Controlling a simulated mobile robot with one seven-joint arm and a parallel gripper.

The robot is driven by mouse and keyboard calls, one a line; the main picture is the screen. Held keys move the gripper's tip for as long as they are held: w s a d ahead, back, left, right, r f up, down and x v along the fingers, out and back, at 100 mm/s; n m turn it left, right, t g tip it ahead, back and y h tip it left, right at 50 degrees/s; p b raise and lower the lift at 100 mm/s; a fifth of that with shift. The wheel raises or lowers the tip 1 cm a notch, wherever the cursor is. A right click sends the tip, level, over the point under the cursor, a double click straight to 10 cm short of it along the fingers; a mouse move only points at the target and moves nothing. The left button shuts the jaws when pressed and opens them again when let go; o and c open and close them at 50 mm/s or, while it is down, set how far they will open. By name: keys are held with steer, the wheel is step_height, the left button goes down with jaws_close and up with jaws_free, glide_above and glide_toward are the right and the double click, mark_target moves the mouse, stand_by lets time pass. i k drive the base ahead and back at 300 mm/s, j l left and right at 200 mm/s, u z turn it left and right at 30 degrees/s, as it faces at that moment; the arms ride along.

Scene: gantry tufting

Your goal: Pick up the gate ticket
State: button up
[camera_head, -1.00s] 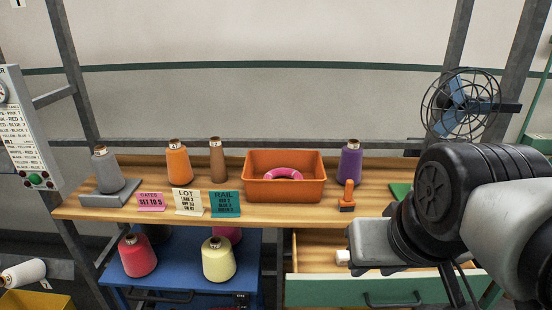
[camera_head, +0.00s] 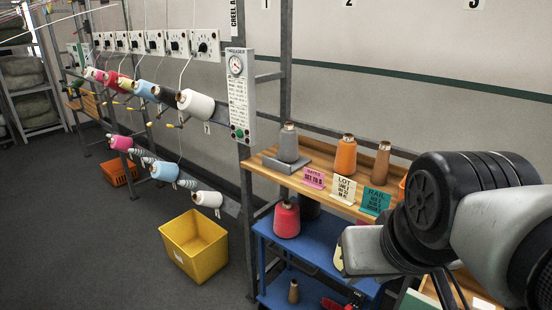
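The gate ticket is a small pink card (camera_head: 314,178) with dark print reading "GATES SET TO 5". It stands on the wooden shelf near its front edge, left of a cream LOT card (camera_head: 342,189) and a teal RAIL card (camera_head: 375,201). My arm fills the lower right of the view, its grey end part right of and nearer than the cards, apart from the pink one. My gripper's fingers cannot be made out clearly, so I cannot tell whether they are open or shut. The pink card is not in my grip.
Grey, orange and brown cones stand behind the cards, the grey cone (camera_head: 289,143) on a grey scale. A blue cart (camera_head: 275,232) below carries a red cone (camera_head: 287,219). A yellow bin (camera_head: 194,246) stands on the floor. A creel of yarn cones runs left. Floor at left is open.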

mark_target(315, 179)
steer(key=j+z, duration=0.1)
steer(key=z, duration=0.65)
steer(key=i+j+z, duration=0.1)
steer(key=j+z, duration=0.75)
steer(key=j, duration=0.2)
steer(key=j+z, duration=0.3)
steer(key=j, duration=0.85)
steer(key=k, duration=0.05)
